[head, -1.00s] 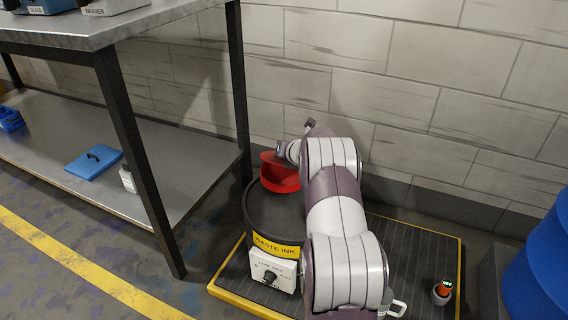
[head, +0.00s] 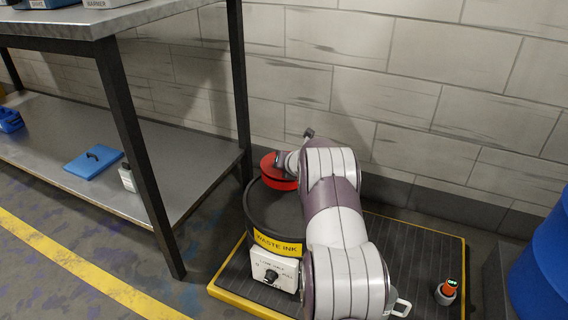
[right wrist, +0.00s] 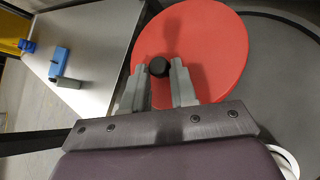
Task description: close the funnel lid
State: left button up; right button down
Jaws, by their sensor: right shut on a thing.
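The red funnel (head: 283,184) stands on the black top of the waste ink drum (head: 262,215). In the right wrist view the lid (right wrist: 205,45) is a flat red disc with a black knob (right wrist: 158,67). My right gripper (right wrist: 159,72) has its grey fingers on either side of the knob and is shut on it. In the head view my right arm hides part of the lid and funnel. My left gripper is not in view.
The drum stands on a yellow-edged black platform (head: 425,250) beside a metal shelf (head: 190,185) and its dark leg. A brick wall (head: 450,110) is close behind. A white control box (head: 272,270) is on the drum's front. A blue barrel (head: 545,265) stands at right.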

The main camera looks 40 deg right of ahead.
jog(key=shift+a+f, duration=0.15)
jog(key=shift+f, duration=0.05)
jog(key=c, duration=0.9)
grip_release()
jog(key=shift+c, duration=0.2)
jog(key=shift+r, duration=0.1)
jog(key=shift+s+r, duration=0.1)
jog(key=shift+r, duration=0.1)
jog(key=p+v, duration=0.4)
jog(key=v, duration=0.8)
